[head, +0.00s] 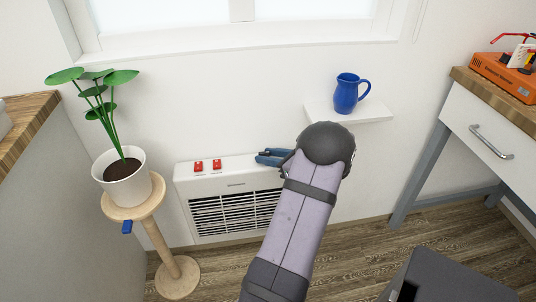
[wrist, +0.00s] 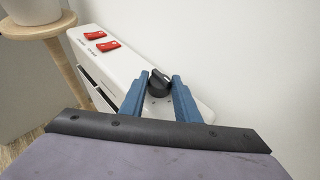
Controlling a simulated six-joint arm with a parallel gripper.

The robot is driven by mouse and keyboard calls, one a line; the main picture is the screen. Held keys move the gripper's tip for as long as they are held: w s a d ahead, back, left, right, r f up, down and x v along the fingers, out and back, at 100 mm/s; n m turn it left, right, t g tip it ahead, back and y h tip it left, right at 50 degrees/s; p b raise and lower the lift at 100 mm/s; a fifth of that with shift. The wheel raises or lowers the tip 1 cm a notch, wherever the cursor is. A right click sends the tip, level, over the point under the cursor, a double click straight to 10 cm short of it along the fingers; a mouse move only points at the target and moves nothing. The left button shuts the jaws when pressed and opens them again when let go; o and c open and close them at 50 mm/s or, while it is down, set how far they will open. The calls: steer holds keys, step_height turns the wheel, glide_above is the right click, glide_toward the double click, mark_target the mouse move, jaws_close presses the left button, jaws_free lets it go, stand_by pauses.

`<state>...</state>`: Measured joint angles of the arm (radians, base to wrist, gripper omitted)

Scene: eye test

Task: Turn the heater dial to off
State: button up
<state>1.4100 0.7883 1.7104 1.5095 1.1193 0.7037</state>
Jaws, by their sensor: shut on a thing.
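The white heater (head: 236,186) stands against the wall under the window; it also shows in the wrist view (wrist: 195,107). The black dial (wrist: 158,82) sits on its top, towards the end away from the red switches. My gripper (wrist: 160,79) has its two blue fingers on either side of the dial and is shut on it. In the head view my gripper (head: 264,157) reaches the right part of the heater top, and my arm hides the heater's right end. The dial's setting is too small to read.
Two red switches (head: 208,165) are on the heater's top left. A potted plant (head: 124,182) on a wooden stand (head: 156,236) is at the left. A blue mug (head: 346,95) stands on a wall shelf (head: 378,114) above my wrist. A desk (head: 487,135) is at the right.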

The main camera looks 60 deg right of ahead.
steer(key=shift+w+d+r+n+y+p, duration=0.1)
steer(key=shift+n+y+p, duration=0.15)
steer(key=shift+n+y, duration=0.4)
steer(key=shift+s+d+f+n+y+p, duration=0.15)
steer(key=shift+n+y+p, duration=0.1)
steer(key=shift+n+y, duration=0.4)
steer(key=shift+w+d+r+n+y+p, duration=0.15)
steer(key=shift+n+y+p, duration=0.1)
steer(key=shift+n+y, duration=0.4)
steer(key=shift+a, duration=0.1)
steer(key=o, duration=1)
steer(key=shift+p+v, duration=0.45)
steer(key=shift+v, duration=3.25)
